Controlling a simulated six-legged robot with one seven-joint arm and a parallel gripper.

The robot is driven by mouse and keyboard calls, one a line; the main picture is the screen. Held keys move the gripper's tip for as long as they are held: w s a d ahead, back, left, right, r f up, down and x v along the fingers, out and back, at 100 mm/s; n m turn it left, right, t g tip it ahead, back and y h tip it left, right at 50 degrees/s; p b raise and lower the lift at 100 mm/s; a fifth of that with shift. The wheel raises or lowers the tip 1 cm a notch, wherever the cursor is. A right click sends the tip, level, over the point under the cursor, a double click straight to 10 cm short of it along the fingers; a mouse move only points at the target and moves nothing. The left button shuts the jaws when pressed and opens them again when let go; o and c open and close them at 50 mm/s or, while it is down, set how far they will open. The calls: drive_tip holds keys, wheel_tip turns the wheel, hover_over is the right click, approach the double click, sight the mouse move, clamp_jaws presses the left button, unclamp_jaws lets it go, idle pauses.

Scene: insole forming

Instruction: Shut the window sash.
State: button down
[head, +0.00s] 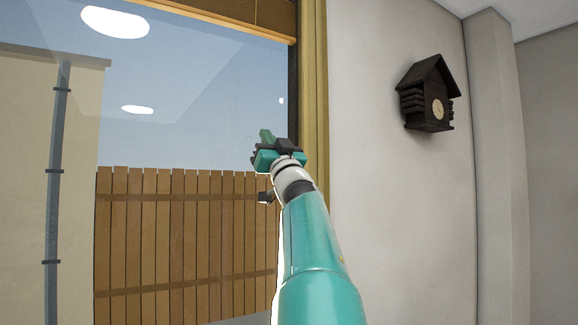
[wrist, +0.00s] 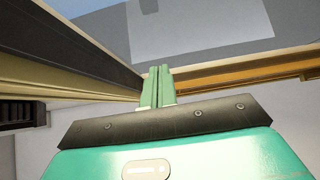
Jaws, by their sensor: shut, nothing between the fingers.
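The window (head: 200,130) fills the left of the head view, with a fence visible beyond it and bright light reflections across it. A wooden rail (head: 215,20) crosses its top; I cannot tell for certain whether it is the sash's lower rail. My gripper (head: 267,135) is shut and empty, raised in front of the window's right edge, below that rail. In the wrist view its green fingers (wrist: 157,72) are together and overlap a wooden rail (wrist: 240,72) near a corner with the frame. Whether they touch it is unclear.
The cream and dark window frame (head: 314,90) stands upright just right of my gripper. A dark cuckoo clock (head: 427,95) hangs on the pale wall (head: 390,200) farther right. The space around my gripper looks free apart from the window.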

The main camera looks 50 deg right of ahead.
drive_tip(key=v, duration=1)
drive_tip(key=shift+s, duration=0.15)
drive_tip(key=shift+h, duration=0.3)
drive_tip(key=w+a+f+m+g+y, duration=0.15)
drive_tip(key=a+f+g, duration=0.6)
drive_tip(key=f, duration=0.75)
drive_tip(key=w+a+f+m+g+y, duration=0.15)
drive_tip(key=a+f+g, duration=0.25)
drive_tip(key=a+f, duration=0.9)
drive_tip(key=s+a+f+n+g+y, duration=0.2)
drive_tip(key=s+a+f, duration=0.3)
drive_tip(key=f, duration=0.3)
drive_tip(key=s+a+f+n+g+y, duration=0.2)
drive_tip(key=s+a+f+g, duration=0.1)
drive_tip(key=f, duration=0.5)
drive_tip(key=s+a+f+n+g+y, duration=0.1)
drive_tip(key=s+a+f+n+g, duration=0.1)
drive_tip(key=s+a+f, duration=0.4)
wheel_tip(320, 180, down, 2)
drive_tip(key=shift+s+a+f+n+g+y, duration=0.2)
drive_tip(key=shift+s+a+n+g+y, duration=0.15)
drive_tip(key=shift+a+g, duration=0.3)
